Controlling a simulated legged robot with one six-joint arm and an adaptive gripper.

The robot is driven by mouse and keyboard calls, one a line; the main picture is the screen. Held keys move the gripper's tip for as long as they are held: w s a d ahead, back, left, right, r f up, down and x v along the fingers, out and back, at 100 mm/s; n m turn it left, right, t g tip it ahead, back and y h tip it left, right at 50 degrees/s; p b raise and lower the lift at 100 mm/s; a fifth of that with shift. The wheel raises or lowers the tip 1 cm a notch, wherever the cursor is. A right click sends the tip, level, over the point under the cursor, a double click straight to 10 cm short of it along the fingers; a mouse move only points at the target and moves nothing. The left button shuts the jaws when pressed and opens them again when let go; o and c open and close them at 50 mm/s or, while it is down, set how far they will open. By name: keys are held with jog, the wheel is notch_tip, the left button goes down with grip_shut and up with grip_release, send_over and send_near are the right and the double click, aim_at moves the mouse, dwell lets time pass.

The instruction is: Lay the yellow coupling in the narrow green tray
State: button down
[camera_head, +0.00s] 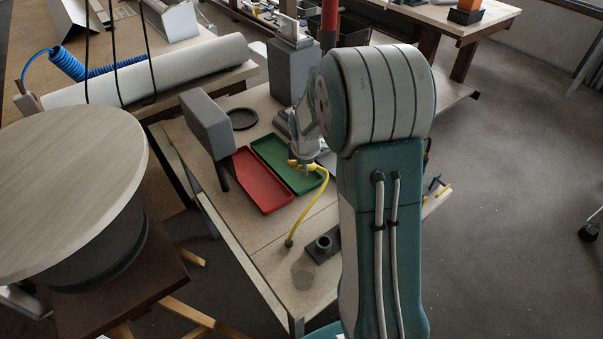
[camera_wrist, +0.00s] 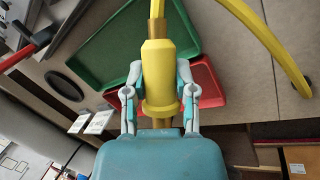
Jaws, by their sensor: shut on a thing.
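The yellow coupling (camera_wrist: 158,75) is between the fingers of my gripper (camera_wrist: 158,95) in the wrist view, with a brass-coloured piece at its end. My gripper is shut on it. In the head view my gripper (camera_head: 304,160) holds the coupling at the near part of the narrow green tray (camera_head: 272,150), seemingly above it; the height is hard to judge. A yellow hose (camera_head: 315,203) curves from the coupling down to the table. The green tray also shows in the wrist view (camera_wrist: 105,48), behind the coupling. My arm hides part of the table.
A red tray (camera_head: 262,183) lies left of the green tray. A grey box-shaped device (camera_head: 207,122) stands beyond it on the left, with a black ring (camera_head: 242,118) nearby. A dark block with a round fitting (camera_head: 324,244) lies near the front. The table between is mostly clear.

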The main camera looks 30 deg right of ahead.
send_over(301, 178)
jog(key=f, duration=0.2)
jog(key=s+f, duration=0.1)
jog(key=f, duration=0.1)
jog(key=shift+s+x, duration=0.15)
jog(key=shift+x, duration=0.6)
jog(key=shift+s+x, duration=0.15)
jog(key=shift+x, duration=0.6)
jog(key=shift+a+f, duration=0.15)
jog(key=shift+c, duration=2.1)
grip_release()
